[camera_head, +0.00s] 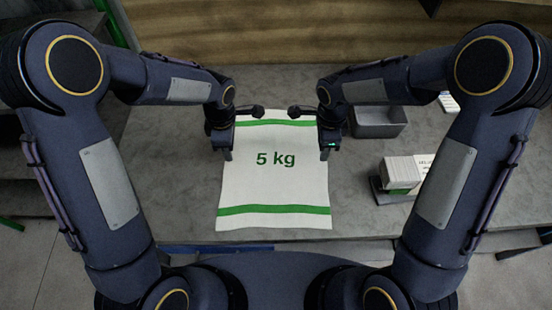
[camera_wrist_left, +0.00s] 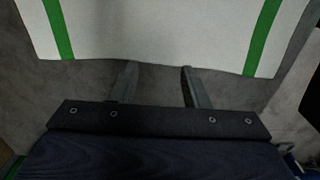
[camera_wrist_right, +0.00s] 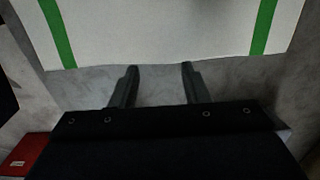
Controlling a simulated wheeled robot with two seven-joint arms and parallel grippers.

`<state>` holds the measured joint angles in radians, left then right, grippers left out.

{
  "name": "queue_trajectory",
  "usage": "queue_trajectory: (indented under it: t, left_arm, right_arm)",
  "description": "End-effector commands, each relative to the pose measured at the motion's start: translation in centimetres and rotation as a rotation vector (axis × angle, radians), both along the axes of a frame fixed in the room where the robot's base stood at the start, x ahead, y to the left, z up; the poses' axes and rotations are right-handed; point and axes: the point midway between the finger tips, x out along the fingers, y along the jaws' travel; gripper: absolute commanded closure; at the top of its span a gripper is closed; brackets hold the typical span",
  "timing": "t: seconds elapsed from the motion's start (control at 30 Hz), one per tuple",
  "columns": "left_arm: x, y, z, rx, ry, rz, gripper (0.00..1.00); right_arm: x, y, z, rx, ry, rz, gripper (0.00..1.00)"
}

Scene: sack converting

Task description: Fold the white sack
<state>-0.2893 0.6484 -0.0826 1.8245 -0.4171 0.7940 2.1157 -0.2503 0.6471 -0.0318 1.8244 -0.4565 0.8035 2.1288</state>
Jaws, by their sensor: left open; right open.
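The white sack (camera_head: 274,182) lies flat and unfolded on the grey table, with a green stripe near each end and "5 kg" printed on it. My left gripper (camera_head: 228,156) is open at the sack's left edge. In the left wrist view its empty fingers (camera_wrist_left: 158,74) point at the edge of the sack (camera_wrist_left: 160,30). My right gripper (camera_head: 324,155) is open at the sack's right edge. In the right wrist view its empty fingers (camera_wrist_right: 159,70) point at the edge of the sack (camera_wrist_right: 150,30). Neither gripper holds the sack.
The grey table (camera_head: 165,165) is clear to the left of the sack. A grey bin (camera_head: 379,129) stands at the back right. A stack of white and green packs (camera_head: 402,173) sits on a dark holder at the right. A red object (camera_wrist_right: 28,153) shows in the right wrist view.

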Motion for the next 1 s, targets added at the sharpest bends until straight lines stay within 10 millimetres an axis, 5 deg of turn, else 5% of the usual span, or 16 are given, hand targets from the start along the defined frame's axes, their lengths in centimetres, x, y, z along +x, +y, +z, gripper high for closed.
queue_trajectory:
  t: [0.4, 0.9, 1.0]
  left_arm:
    - [-0.1, 0.0, -5.6, -0.001, 0.002, -0.002, 0.58]
    - [-0.1, 0.0, -6.4, -0.002, 0.001, -0.002, 0.58]
    - [-0.1, 0.0, -6.2, -0.002, 0.001, -0.002, 0.65]
  right_arm:
    - [-0.1, 0.0, -5.6, 0.0, 0.004, 0.001, 0.58]
    - [-0.1, 0.0, -6.4, 0.001, 0.002, 0.001, 0.58]
    - [-0.1, 0.0, -6.2, 0.001, 0.002, 0.001, 0.65]
